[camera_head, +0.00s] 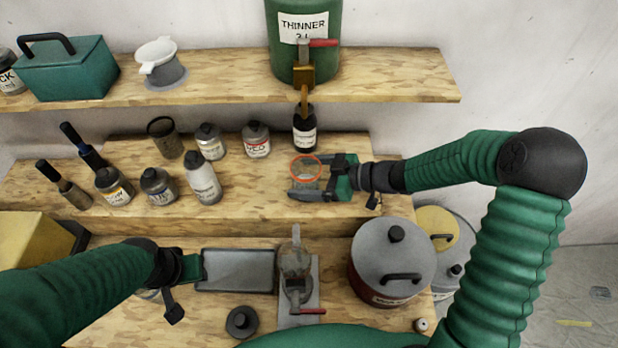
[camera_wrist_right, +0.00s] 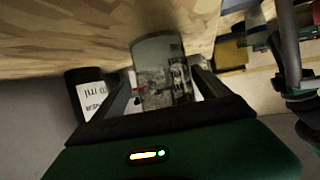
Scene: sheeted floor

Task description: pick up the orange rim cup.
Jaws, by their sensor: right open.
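The orange rim cup (camera_head: 306,168) is a clear cup with an orange ring at its top. It stands on the middle wooden shelf, in front of a dark bottle. My right gripper (camera_head: 306,178) reaches in from the right, open, with one finger on each side of the cup. In the right wrist view the clear cup (camera_wrist_right: 160,72) sits between the two fingers (camera_wrist_right: 168,88); I cannot tell whether they touch it. My left gripper (camera_head: 190,272) is low at the left, near a grey tray; its jaws are not clear.
A dark bottle (camera_head: 304,131) stands right behind the cup, under the green thinner can's tap (camera_head: 304,72). Several grey bottles (camera_head: 202,178) stand to the left. A grey tray (camera_head: 236,270), a clamped glass device (camera_head: 295,262) and a lidded pot (camera_head: 391,262) stand on the lower bench.

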